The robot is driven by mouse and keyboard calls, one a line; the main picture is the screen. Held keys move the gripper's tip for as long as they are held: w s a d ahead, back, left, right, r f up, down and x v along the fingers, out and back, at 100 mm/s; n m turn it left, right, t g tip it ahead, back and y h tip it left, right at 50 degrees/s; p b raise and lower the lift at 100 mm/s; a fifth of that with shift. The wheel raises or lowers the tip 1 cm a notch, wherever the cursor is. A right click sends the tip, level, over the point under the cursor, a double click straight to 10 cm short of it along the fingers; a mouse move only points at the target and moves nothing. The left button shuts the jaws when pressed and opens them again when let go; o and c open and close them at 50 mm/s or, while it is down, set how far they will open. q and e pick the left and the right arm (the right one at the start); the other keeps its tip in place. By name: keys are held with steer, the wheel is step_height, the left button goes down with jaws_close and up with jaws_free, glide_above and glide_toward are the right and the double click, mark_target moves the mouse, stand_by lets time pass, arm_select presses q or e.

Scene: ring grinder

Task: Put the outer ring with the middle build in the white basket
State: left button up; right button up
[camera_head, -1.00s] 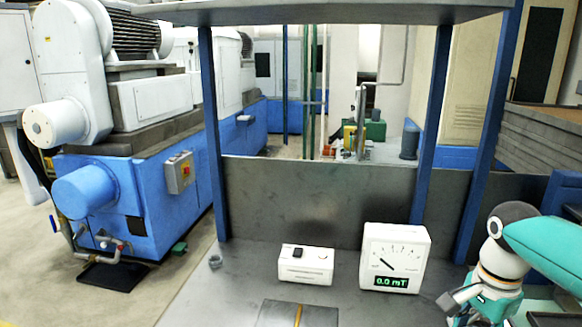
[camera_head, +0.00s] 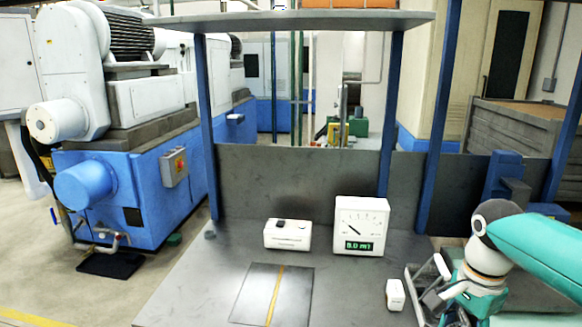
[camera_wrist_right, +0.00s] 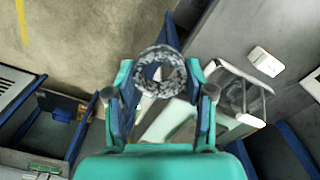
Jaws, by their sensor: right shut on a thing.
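A thick grey speckled ring (camera_wrist_right: 160,72) is between the fingers of my right gripper (camera_wrist_right: 160,88) in the wrist view. The gripper is shut on it. I cannot tell whether this is the outer ring with the middle build. My left gripper is not in view.
On the grey table (camera_head: 200,280) are a white gauge box (camera_head: 361,226), a white control box (camera_head: 288,234), a flat grey plate (camera_head: 255,290) and a small white box (camera_head: 395,295). Blue posts (camera_head: 390,110) hold a shelf above. A blue machine (camera_head: 130,190) stands left.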

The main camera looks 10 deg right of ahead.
steer(key=w+a+f+n, duration=0.3)
steer(key=a+f+n, duration=0.5)
steer(key=f, duration=0.3)
steer(key=w+a+f+n, duration=0.4)
steer(key=a+f+n, duration=0.3)
steer(key=f, duration=0.5)
steer(key=shift+w+a+f+n, duration=0.15)
steer(key=shift+w+a+n, duration=0.2)
steer(key=shift+a, duration=0.45)
steer(key=shift+s, duration=0.1)
